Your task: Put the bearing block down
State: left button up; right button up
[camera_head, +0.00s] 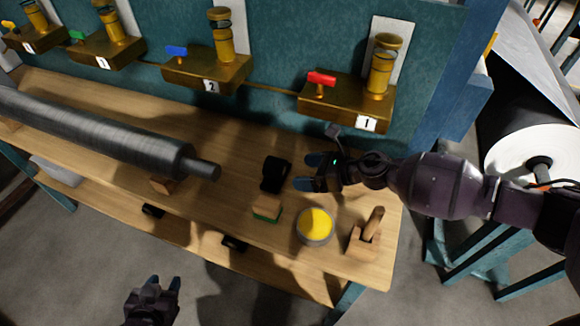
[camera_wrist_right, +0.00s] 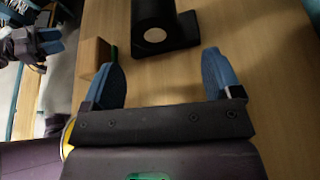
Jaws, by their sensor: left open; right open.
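The black bearing block (camera_head: 275,174) stands on the wooden workbench (camera_head: 235,145), right of the end of the grey roll (camera_head: 100,135). In the right wrist view the bearing block (camera_wrist_right: 160,25) shows a pale round spot on its near face and lies ahead of the fingertips. My right gripper (camera_head: 309,171) is open and empty, just right of the block with a small gap. Its two blue fingers (camera_wrist_right: 165,70) are spread apart in the wrist view. My left gripper (camera_head: 163,284) is open and empty, low in front of the bench.
A green-and-wood block (camera_head: 267,210), a yellow-topped round tin (camera_head: 315,226) and a wooden holder with a peg (camera_head: 366,240) stand near the bench's front edge. Brass valve blocks (camera_head: 347,100) line the wall behind. Bare bench lies behind the bearing block.

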jog(key=d, duration=0.2)
jog(key=s+d, duration=0.1)
jog(key=d, duration=0.1)
jog(key=s+d, duration=0.1)
jog(key=d, duration=0.1)
jog(key=shift+s+d+b, duration=0.1)
jog(key=shift+d+b, duration=0.15)
jog(key=shift+b, duration=0.05)
